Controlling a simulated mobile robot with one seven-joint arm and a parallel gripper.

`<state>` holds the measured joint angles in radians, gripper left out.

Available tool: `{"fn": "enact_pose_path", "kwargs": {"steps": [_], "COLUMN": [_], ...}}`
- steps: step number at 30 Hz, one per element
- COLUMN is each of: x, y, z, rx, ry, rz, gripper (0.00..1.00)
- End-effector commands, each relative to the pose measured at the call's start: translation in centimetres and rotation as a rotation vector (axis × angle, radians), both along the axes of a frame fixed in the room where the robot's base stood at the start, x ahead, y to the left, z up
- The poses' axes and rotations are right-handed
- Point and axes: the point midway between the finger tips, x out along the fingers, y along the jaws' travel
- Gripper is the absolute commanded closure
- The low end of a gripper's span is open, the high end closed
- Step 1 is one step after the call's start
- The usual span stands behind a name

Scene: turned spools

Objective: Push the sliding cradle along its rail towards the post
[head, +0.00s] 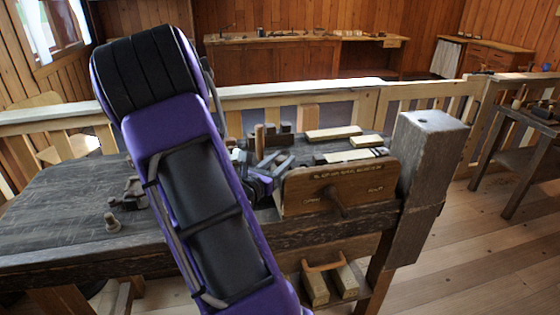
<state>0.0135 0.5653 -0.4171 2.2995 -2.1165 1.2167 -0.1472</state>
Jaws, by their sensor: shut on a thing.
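My gripper (268,168) is at the bench top, just left of a wooden board, and is largely hidden behind my purple arm. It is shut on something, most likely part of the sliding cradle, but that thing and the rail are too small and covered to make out. A thick, square, grey post (428,150) stands upright at the bench's right end, to the right of my gripper. The brown board (322,192) has lettering and a peg handle on its front and lies between my gripper and this post.
Pale wooden pieces (350,156) lie behind the board. Small upright blocks (259,138) stand behind my gripper. A turned spool (112,222) stands on the bench's left part (60,215), which is mostly clear. A wooden railing (330,92) runs behind.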

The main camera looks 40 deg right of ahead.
Motion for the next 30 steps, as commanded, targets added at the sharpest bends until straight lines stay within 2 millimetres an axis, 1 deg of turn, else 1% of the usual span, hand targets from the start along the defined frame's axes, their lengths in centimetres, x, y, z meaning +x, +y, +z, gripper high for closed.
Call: {"fn": "enact_pose_path", "kwargs": {"steps": [1,2,3,12,14,17,20,30], "x": [-0.2,-0.2,-0.1,-0.1,-0.1,-0.3,-0.7,-2.6], "y": [0.0,0.0,0.0,0.1,0.3,1.4,3.2,11.3], "z": [-0.1,-0.1,-0.1,0.0,0.0,0.0,0.0,0.0], "rx": [0.002,0.001,0.001,0.001,0.001,0.001,0.002,0.001], "ry": [0.003,0.002,0.002,0.001,0.001,0.0,0.001,0.002], "rz": [-0.004,-0.004,-0.003,-0.001,0.0,0.002,0.003,0.005], "gripper": [1.0,0.54,0.46,0.46,0.46,0.46,0.46,0.46]}}
